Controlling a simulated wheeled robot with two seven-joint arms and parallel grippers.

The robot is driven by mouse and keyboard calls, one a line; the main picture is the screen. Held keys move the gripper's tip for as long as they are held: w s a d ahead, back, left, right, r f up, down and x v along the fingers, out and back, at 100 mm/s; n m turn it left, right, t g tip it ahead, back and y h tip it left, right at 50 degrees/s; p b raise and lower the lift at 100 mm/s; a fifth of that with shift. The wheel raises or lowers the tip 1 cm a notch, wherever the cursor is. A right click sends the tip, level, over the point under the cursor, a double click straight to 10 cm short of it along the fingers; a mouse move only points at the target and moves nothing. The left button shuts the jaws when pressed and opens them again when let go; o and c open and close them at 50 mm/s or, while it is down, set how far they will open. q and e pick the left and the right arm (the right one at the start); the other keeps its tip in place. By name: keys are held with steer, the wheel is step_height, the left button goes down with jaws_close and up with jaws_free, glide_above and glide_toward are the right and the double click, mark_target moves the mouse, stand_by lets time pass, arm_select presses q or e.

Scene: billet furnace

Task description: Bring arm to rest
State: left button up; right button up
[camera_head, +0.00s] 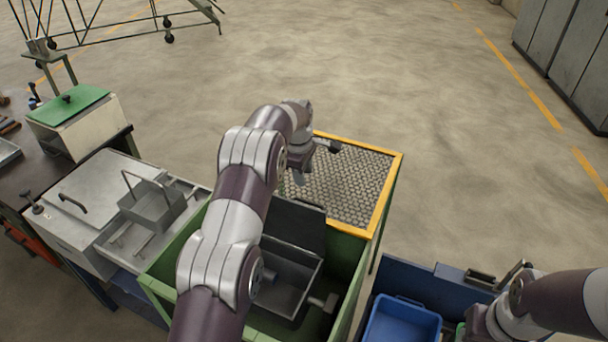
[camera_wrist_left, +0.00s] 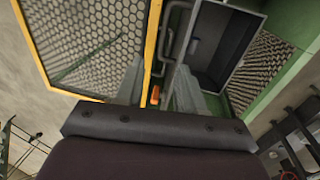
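My left arm (camera_head: 235,215) reaches from the bottom of the head view over a green-framed bin. Its gripper (camera_head: 300,177) points down beside the mesh panel (camera_head: 350,185), at the panel's left edge. In the left wrist view the two grey fingers (camera_wrist_left: 160,92) stand apart with nothing held between them. A yellow frame edge and a dark open box (camera_wrist_left: 222,45) lie beyond them. My right arm (camera_head: 565,300) comes in at the lower right of the head view; its fingers do not show.
The dark metal box (camera_head: 290,265) sits inside the green bin (camera_head: 160,285) under my left arm. A blue tray (camera_head: 400,322) lies near my right arm. A metal unit with a lidded top (camera_head: 85,200) stands at left. Open floor (camera_head: 420,80) lies beyond.

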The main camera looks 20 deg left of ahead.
arm_select(q)
steer(key=shift+f, duration=0.1)
stand_by(0.3)
steer(key=s+d+f+m+b, duration=0.1)
steer(key=s+f+m+b, duration=0.1)
steer(key=s+f+m, duration=0.5)
steer(key=s+d+r+m+b, duration=0.1)
steer(key=s+d+m+b, duration=0.2)
steer(key=s, duration=1)
steer(key=s+d+m+b, duration=0.3)
steer(key=s+m, duration=0.4)
steer(key=s, duration=0.7)
steer(key=shift+d+r+g+b, duration=0.15)
steer(key=shift+r+g+b, duration=0.2)
steer(key=shift+b, duration=0.4)
